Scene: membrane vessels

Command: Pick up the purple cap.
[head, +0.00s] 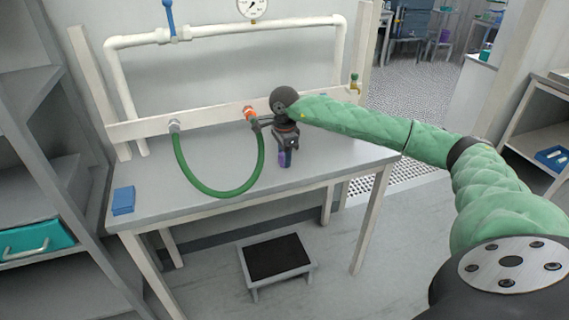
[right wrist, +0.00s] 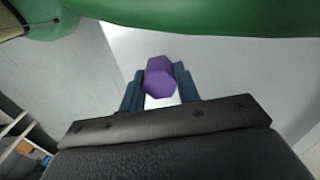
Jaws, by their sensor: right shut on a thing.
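The purple cap (right wrist: 159,78) sits between the two blue fingers of my right gripper (right wrist: 160,90) in the right wrist view. The fingers are shut on it. In the head view the cap (head: 286,158) shows as a small purple piece at the lower end of my right gripper (head: 285,153), over the front part of the grey table (head: 220,165). I cannot tell whether the cap touches the table top. My left gripper is in neither view.
White pipes with a gauge (head: 253,7) stand behind. A blue block (head: 123,200) lies at the left. A step stool (head: 275,257) stands below.

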